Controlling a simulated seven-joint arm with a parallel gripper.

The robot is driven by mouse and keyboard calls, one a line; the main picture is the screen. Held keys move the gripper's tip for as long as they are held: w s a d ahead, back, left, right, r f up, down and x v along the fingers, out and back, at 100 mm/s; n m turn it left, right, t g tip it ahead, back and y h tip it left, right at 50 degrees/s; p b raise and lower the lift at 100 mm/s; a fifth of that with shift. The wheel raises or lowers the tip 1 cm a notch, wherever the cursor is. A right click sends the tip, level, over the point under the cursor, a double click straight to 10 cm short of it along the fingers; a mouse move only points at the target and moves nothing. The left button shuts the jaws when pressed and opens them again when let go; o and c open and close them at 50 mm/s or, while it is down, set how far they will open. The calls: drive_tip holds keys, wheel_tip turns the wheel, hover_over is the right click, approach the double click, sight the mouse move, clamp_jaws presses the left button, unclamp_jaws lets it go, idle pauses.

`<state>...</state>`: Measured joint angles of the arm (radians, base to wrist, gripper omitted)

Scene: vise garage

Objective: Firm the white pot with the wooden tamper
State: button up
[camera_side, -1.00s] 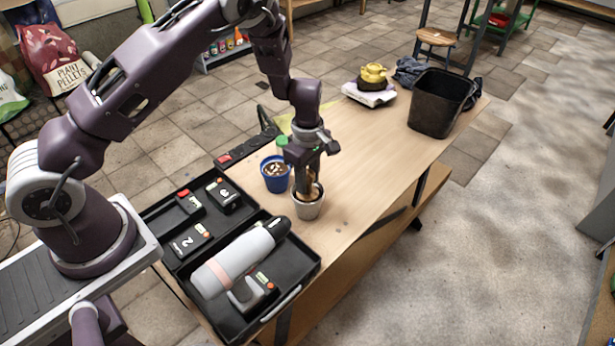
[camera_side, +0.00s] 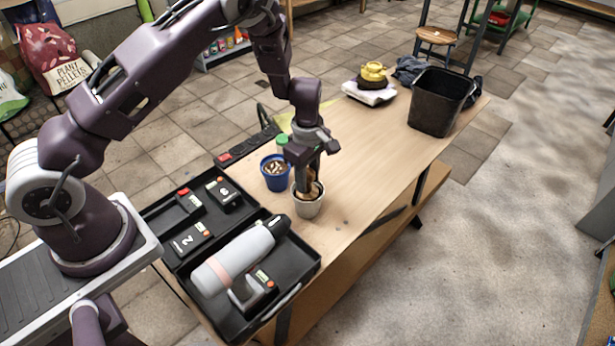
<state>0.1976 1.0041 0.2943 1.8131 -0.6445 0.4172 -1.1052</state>
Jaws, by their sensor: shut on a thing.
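The white pot (camera_side: 308,209) stands upright on the wooden bench, just right of and nearer than the blue pot. My gripper (camera_side: 307,174) is directly above the white pot, pointing down. It is shut on the wooden tamper (camera_side: 314,190), whose tan wood shows between the fingers and at the pot's mouth. The tamper's lower end is at or inside the rim. I cannot tell whether it presses on the soil, since the gripper and rim hide that.
A blue pot (camera_side: 275,172) with brown and pale contents stands close on the left. The bench's middle (camera_side: 375,150) is clear.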

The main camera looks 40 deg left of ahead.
drive_tip(key=shift+r, duration=3.45)
wheel_tip(320, 180, up, 6)
